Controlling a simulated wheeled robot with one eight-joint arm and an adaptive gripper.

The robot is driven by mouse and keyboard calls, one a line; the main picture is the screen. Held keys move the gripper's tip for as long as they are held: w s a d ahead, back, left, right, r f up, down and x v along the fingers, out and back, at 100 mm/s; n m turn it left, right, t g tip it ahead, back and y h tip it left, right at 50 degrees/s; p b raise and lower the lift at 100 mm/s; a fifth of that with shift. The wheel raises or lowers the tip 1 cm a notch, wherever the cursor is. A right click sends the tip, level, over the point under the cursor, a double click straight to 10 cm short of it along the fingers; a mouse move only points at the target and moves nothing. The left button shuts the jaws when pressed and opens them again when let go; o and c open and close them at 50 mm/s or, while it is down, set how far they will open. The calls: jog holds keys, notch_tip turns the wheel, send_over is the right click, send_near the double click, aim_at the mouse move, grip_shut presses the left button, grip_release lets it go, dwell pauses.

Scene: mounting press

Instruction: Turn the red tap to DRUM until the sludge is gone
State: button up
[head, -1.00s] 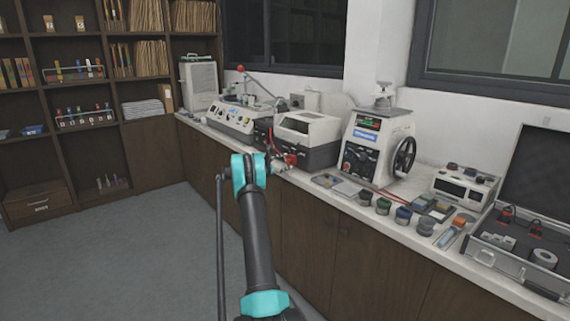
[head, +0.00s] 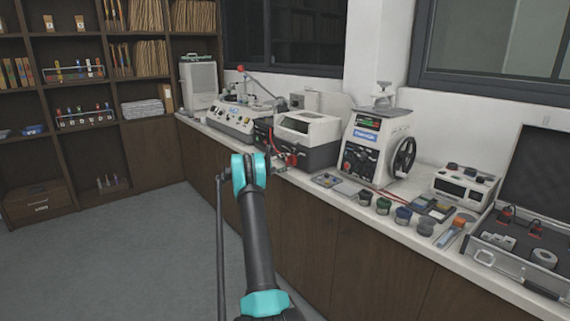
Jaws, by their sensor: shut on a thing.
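The red tap (head: 291,160) shows as a small red spot at the front of the bench, by the lower left corner of the white and dark box-shaped machine (head: 305,136). My arm reaches up from the bottom of the head view to the tap. My gripper (head: 279,161) is small and mostly hidden behind my teal wrist joint. It is at the tap and shut on it. The fingers' exact grip, the tap's markings and any sludge are too small or hidden to tell.
The white mounting press (head: 377,146) with a black handwheel stands to the right on the bench (head: 330,200). Several jars stand in front of it. A control-panel machine (head: 232,117) stands left of the tap. An open case (head: 520,250) is far right. The floor at left is clear.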

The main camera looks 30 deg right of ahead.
dwell(0.3)
jog(key=o, duration=1.2)
jog(key=shift+c, duration=0.2)
jog(key=shift+a, duration=0.1)
jog(key=a, duration=0.7)
jog(key=shift+s+a, duration=0.35)
jog(key=shift+a, duration=0.05)
